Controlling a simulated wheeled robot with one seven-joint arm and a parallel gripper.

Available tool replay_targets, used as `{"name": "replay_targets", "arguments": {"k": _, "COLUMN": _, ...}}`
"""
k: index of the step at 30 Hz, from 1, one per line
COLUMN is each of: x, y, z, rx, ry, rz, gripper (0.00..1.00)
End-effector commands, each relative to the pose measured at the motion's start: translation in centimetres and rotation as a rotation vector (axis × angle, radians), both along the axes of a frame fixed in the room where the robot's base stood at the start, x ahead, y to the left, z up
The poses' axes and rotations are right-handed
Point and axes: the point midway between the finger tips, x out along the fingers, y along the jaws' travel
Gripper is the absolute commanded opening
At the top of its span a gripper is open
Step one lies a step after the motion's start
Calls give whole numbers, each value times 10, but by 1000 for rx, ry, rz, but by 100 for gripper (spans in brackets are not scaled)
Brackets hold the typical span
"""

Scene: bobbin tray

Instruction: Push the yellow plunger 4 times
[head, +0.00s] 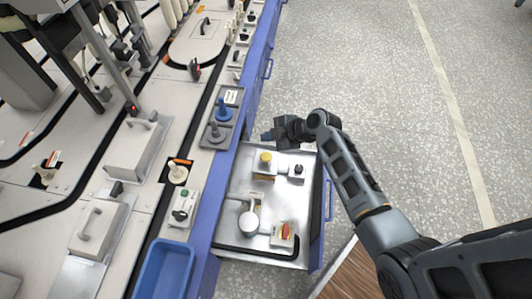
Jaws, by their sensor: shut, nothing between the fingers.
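The yellow plunger (265,158) stands upright on a small base on the metal tray (235,185), in the tray's upper part. My arm reaches in from the right of the head view. My gripper (267,136) is at the upper edge of the tray, above the plunger in the picture and apart from it. It is shut and empty. The fingertips are small and dark here, and their height over the tray is hard to judge.
A black knob (298,170) sits right of the plunger. A white round part (249,223) and a red-handled switch (284,232) are lower on the tray. A blue plunger (223,110) and a blue bin (163,270) are on the machine at left. Open floor lies to the right.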

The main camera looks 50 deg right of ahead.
Motion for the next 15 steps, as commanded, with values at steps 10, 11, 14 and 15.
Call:
{"name": "replay_targets", "arguments": {"k": 10, "x": 0, "y": 0, "z": 11, "rx": 0, "ry": 1, "rz": 1, "gripper": 0}}
{"name": "replay_targets", "arguments": {"k": 11, "x": 0, "y": 0, "z": 11, "rx": 0, "ry": 1, "rz": 1, "gripper": 0}}
{"name": "replay_targets", "arguments": {"k": 14, "x": 0, "y": 0, "z": 9, "rx": 0, "ry": 1, "rz": 1, "gripper": 0}}
{"name": "replay_targets", "arguments": {"k": 15, "x": 0, "y": 0, "z": 7, "rx": 0, "ry": 1, "rz": 1, "gripper": 0}}
